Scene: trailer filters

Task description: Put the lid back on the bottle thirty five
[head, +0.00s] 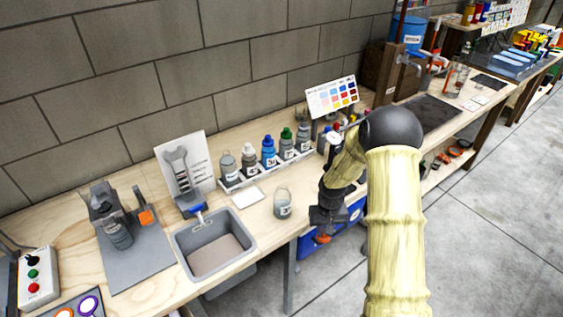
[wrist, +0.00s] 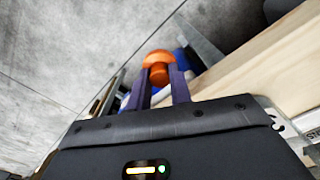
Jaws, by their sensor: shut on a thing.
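My gripper (head: 322,231) is shut on a small orange round lid (head: 323,239), low in front of the bench's front edge. In the wrist view the orange lid (wrist: 158,60) sits between the tips of the two dark fingers. Several bottles stand in a white rack (head: 232,185) by the wall, including a blue bottle (head: 268,151) and a green-capped bottle (head: 287,143). A grey bottle (head: 117,235) stands at a grey fixture on the left. I cannot read which bottle is thirty five.
A grey sink-like bin (head: 243,228) is set in the bench, with a clear jar (head: 282,203) to its right. A white pad (head: 248,195) lies behind it. A blue crate (head: 318,240) is under the bench.

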